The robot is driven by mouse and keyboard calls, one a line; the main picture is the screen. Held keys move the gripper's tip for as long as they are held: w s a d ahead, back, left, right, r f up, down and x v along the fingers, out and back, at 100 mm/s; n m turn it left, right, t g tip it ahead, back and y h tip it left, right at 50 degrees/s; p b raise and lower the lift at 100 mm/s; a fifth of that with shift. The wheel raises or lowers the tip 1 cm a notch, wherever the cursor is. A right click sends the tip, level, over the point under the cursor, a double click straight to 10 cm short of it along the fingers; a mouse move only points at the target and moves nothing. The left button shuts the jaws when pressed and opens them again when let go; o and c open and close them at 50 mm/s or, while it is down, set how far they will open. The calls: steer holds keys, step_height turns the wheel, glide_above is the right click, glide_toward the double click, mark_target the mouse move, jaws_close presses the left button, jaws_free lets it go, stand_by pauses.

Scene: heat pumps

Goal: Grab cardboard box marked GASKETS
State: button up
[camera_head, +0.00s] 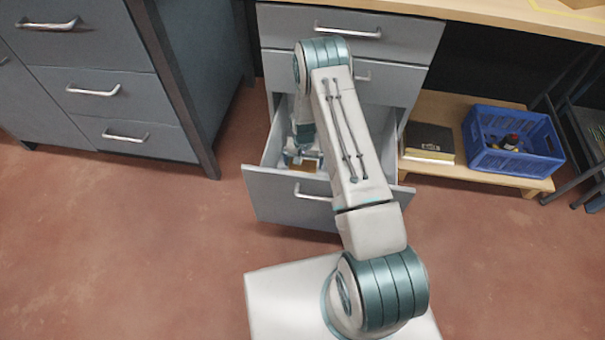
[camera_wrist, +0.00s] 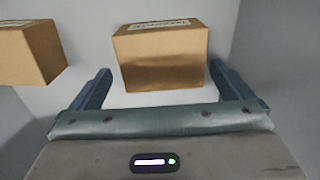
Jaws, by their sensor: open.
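In the wrist view a cardboard box (camera_wrist: 162,57) lies ahead, between and beyond the fingertips of my open gripper (camera_wrist: 160,82). A second cardboard box (camera_wrist: 30,50) is at the left, partly cut off by the frame edge. Each box has a pale label on top, seen too edge-on to read, so I cannot tell which is marked GASKETS. My gripper is empty. In the head view my arm reaches down into the open bottom drawer (camera_head: 290,200). A bit of brown cardboard shows there, mostly hidden by my arm.
The drawer's grey walls stand close around the gripper. Closed drawers (camera_head: 345,35) are above it, under a wooden worktop (camera_head: 480,12). A blue crate (camera_head: 513,165) and a dark box (camera_head: 428,140) sit on a low wooden shelf at right. The floor is clear in front.

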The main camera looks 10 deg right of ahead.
mark_target(303, 167)
step_height(303, 167, down, 5)
steer(key=b, duration=0.2)
steer(key=shift+s+a+f+b, duration=0.1)
steer(key=shift+a+f+b, duration=0.1)
steer(key=shift+b, duration=0.1)
steer(key=shift+r, duration=0.1)
steer(key=c, duration=0.8)
